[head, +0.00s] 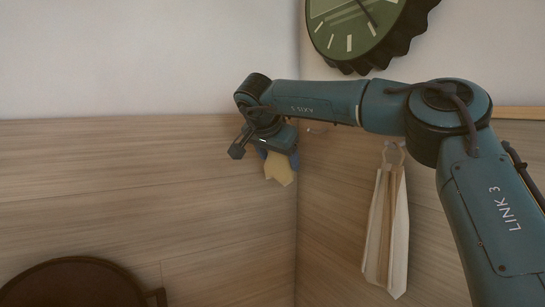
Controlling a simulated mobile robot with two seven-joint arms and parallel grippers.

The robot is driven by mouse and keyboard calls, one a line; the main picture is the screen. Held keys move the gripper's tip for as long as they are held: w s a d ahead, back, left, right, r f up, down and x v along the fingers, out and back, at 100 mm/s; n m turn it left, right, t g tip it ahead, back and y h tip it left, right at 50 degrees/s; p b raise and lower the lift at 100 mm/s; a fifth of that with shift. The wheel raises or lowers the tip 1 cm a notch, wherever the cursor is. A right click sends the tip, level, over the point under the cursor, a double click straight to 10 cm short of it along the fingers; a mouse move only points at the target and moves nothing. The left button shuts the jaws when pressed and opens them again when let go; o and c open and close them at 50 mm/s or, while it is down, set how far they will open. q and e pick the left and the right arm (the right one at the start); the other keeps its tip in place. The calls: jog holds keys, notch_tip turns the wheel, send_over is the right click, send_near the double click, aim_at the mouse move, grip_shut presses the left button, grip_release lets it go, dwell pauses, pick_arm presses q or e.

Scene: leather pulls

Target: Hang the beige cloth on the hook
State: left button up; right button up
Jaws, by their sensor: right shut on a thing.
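The beige cloth (279,170) is a small piece hanging just below my right gripper (277,157). My right arm reaches in from the right, and its gripper is shut on the cloth near the corner of the wood-panelled walls. The top of the cloth is hidden by the gripper. A small light peg (317,130), which may be the hook, sticks out of the right wall panel just right of the gripper, partly behind my arm. The cloth is apart from it. My left gripper is not in view.
A white and brown striped cloth (386,230) hangs by a loop on the right panel. A green clock (360,28) is on the wall above my arm. A dark round-backed chair (75,285) stands at the lower left. The left panel is bare.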

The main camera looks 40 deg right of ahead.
jog(key=d+f, duration=0.2)
jog(key=d, duration=0.6)
jog(key=shift+s, duration=0.45)
dwell(0.4)
jog(key=shift+f, duration=0.15)
dwell(0.4)
jog(key=o, duration=1)
